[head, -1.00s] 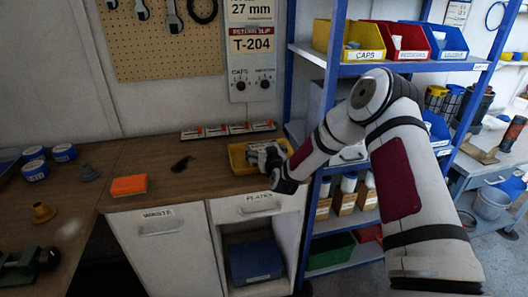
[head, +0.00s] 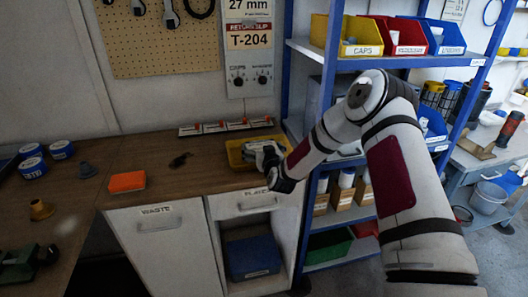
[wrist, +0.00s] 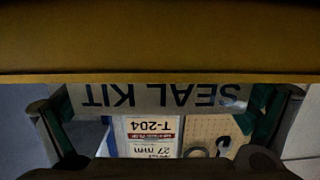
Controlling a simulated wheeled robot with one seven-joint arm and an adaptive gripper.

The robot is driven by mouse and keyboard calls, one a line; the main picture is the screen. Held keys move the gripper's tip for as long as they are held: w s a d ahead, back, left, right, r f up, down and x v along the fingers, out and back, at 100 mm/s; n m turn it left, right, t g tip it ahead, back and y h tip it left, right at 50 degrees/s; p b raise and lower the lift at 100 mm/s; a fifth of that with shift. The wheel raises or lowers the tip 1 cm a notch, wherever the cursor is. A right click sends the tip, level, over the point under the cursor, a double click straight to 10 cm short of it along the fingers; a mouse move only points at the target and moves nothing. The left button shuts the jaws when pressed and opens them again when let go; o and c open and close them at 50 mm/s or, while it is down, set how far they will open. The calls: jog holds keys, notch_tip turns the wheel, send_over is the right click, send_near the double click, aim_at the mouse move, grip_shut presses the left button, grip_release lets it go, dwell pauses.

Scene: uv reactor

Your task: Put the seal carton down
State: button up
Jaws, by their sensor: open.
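The seal carton (wrist: 158,96) shows in the wrist view as a pale face with upside-down "SEAL KIT" lettering, between my two green-padded fingers. My gripper (wrist: 166,112) is open, with one finger at each end of the carton; contact cannot be told. An ochre wall with a lighter lip, apparently the yellow tray (wrist: 160,45), fills the top of that view and hides part of the carton. In the head view my gripper (head: 268,160) is at the yellow tray (head: 235,155) on the bench, and the carton is mostly hidden there.
An orange block (head: 127,181) lies further left. A strip of red-and-white items (head: 225,126) runs behind the tray. A blue-post shelf (head: 304,80) stands close on the right.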

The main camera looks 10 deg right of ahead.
jog(key=s+r, duration=0.2)
jog(key=s, duration=1)
jog(key=s+a+r+n+g, duration=0.15)
jog(key=s+r+g, duration=0.45)
jog(key=s+r, duration=0.9)
jog(key=s+d+r+m+g, duration=0.1)
jog(key=s+r+g, duration=0.1)
jog(key=s, duration=1.1)
jog(key=s+r+g, duration=0.3)
jog(key=s+r, duration=0.2)
jog(key=s, duration=0.9)
jog(key=shift+d+r+m+p, duration=0.15)
jog(key=shift+d+m+p, duration=0.2)
jog(key=shift+d+p, duration=0.05)
jog(key=shift+d, duration=0.1)
